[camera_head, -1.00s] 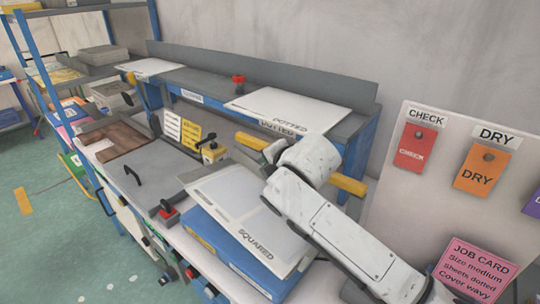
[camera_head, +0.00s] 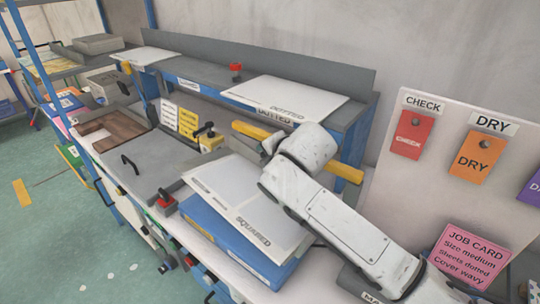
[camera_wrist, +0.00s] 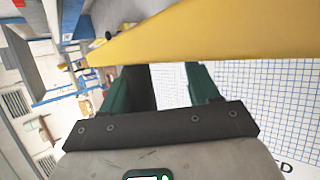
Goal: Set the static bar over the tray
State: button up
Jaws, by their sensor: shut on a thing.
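A yellow bar (camera_head: 348,173), which I take for the static bar, crosses behind my white wrist in the head view. Its left part (camera_head: 251,130) also shows. In the wrist view the bar (camera_wrist: 200,35) spans the top, across the ends of my green fingers. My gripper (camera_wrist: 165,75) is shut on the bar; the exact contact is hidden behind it. Below in the head view, a sheet stack marked SQUARED (camera_head: 245,205) lies on a blue tray-like base (camera_head: 230,240). I cannot tell for certain that this is the tray. Squared paper (camera_wrist: 265,85) shows beyond my fingers.
A raised grey shelf with blue edges (camera_head: 205,82) runs behind, holding a DOTTED sheet stack (camera_head: 285,95) and a red knob (camera_head: 236,70). A grey plate with a black handle (camera_head: 155,165) lies left. A board with CHECK and DRY tags (camera_head: 445,190) stands right.

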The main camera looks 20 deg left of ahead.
jog(key=shift+w+d+f, duration=0.1)
jog(key=shift+d+f, duration=0.1)
jog(key=b+v, duration=0.1)
jog(key=v, duration=1)
jog(key=shift+a+b, duration=0.25)
jog(key=shift+b, duration=0.1)
jog(key=shift+r, duration=0.1)
